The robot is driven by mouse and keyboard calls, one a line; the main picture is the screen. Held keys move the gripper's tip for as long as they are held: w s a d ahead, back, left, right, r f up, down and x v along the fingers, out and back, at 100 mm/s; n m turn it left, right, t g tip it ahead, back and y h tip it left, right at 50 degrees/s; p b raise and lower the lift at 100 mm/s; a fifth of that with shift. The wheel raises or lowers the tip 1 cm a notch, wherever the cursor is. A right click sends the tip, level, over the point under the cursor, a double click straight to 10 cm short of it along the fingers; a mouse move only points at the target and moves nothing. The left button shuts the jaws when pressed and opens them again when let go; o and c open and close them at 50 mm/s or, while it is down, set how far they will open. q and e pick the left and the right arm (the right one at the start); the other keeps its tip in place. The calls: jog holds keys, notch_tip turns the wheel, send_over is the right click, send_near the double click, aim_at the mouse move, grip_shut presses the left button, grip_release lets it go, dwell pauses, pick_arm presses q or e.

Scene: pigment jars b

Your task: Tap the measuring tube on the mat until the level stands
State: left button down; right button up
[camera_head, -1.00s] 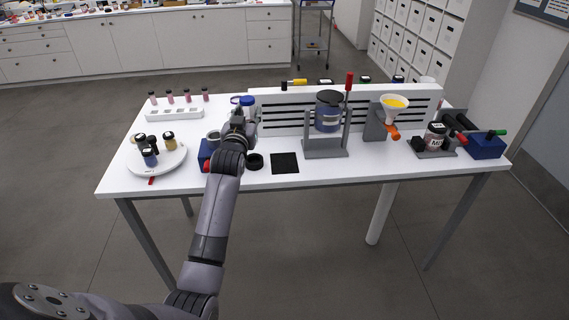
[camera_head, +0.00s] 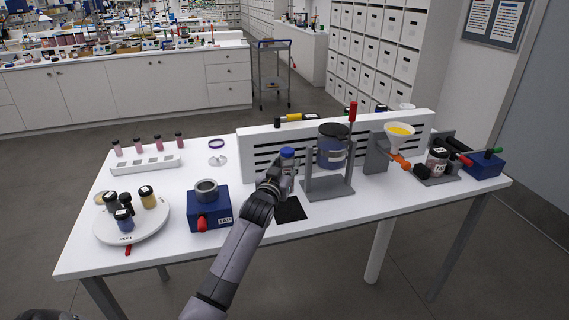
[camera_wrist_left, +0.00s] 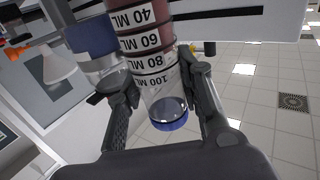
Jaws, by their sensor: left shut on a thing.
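My left gripper (camera_head: 279,178) is shut on the measuring tube, whose blue cap (camera_head: 288,153) shows just above the fingers. In the left wrist view the clear tube (camera_wrist_left: 158,82) sits between the two fingers, with marks from 40 ML to 100 ML. Dark pink-red powder fills the part near the 40 and 60 marks; the part near the cap looks clear. The black mat (camera_head: 291,211) lies on the table below the gripper, partly hidden by my arm. I cannot tell whether the tube's foot touches it. My right gripper is not in view.
A grey stand with a blue jar (camera_head: 332,150) is close right of the mat. A slotted white panel (camera_head: 258,143) stands behind. Left are a blue TAP box (camera_head: 209,211), a round white turntable (camera_head: 103,234) with jars, and a white vial rack (camera_head: 145,165).

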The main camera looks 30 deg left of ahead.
pick_arm(q)
jog(key=shift+d+r, duration=0.15)
jog(key=shift+d, duration=0.15)
jog(key=shift+s+a+f+b, duration=0.1)
jog(key=shift+f+b, duration=0.1)
jog(key=shift+f, duration=0.25)
jog(key=shift+a+f+b, duration=0.1)
jog(key=shift+f+b, duration=0.05)
jog(key=shift+f, duration=0.25)
notch_tip(320, 180, down, 3)
jog(key=shift+b, duration=1)
jog(key=shift+f+b, duration=0.4)
jog(key=shift+f, duration=0.15)
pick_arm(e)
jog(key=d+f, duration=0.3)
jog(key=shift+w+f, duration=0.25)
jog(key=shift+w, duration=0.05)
pick_arm(q)
jog(key=c, duration=1.4)
grip_release()
jog(key=shift+c, duration=0.2)
